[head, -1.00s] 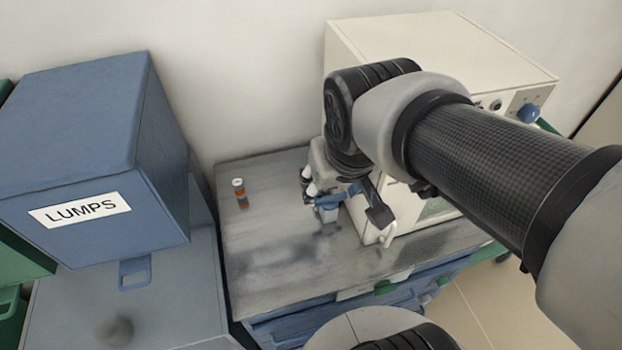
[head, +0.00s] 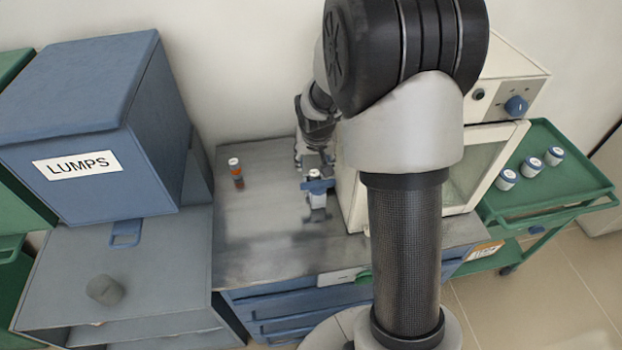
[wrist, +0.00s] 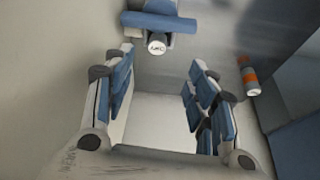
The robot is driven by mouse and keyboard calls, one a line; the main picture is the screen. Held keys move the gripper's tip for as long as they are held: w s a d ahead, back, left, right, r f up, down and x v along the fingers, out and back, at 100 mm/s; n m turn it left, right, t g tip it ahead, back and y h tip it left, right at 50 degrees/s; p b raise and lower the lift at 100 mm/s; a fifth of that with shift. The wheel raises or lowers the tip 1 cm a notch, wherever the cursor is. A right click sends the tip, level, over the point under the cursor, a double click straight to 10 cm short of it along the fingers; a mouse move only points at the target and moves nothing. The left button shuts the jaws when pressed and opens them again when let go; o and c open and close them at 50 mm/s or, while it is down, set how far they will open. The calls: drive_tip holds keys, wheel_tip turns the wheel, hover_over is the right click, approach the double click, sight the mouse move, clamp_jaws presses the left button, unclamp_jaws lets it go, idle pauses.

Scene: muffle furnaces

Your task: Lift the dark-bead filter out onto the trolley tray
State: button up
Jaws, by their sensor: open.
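A small white-capped jar (head: 317,201) stands on the grey bench under a blue bar-shaped piece (head: 318,186). In the wrist view the jar (wrist: 157,46) shows a marked white face, too blurred to read, just beyond my fingertips. My gripper (wrist: 162,66) is open, with nothing between its blue-padded fingers. In the head view my gripper (head: 312,163) is partly hidden by my arm, close behind the blue piece. I cannot make out dark beads or tell which thing is the filter. The green trolley tray (head: 565,190) is at the right.
The white furnace (head: 520,75) has a windowed door (head: 474,170), partly behind my arm. Three white-and-blue jars (head: 531,168) stand on the tray. The blue LUMPS box (head: 90,140) bounds the left side.

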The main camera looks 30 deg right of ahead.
drive_tip(key=b, duration=0.2)
hover_over(314, 173)
drive_tip(key=s+a, duration=0.2)
drive_tip(key=s, duration=0.1)
drive_tip(key=f, duration=0.5)
drive_tip(key=shift+d+f, duration=0.15)
drive_tip(key=shift+d, duration=0.1)
drive_tip(key=x, duration=0.2)
drive_tip(key=b+x, duration=0.1)
drive_tip(key=x, duration=0.3)
drive_tip(key=shift+w+d+b, duration=0.25)
drive_tip(key=shift+w+b, duration=0.1)
drive_tip(key=shift+c, duration=0.2)
drive_tip(key=c, duration=1.1)
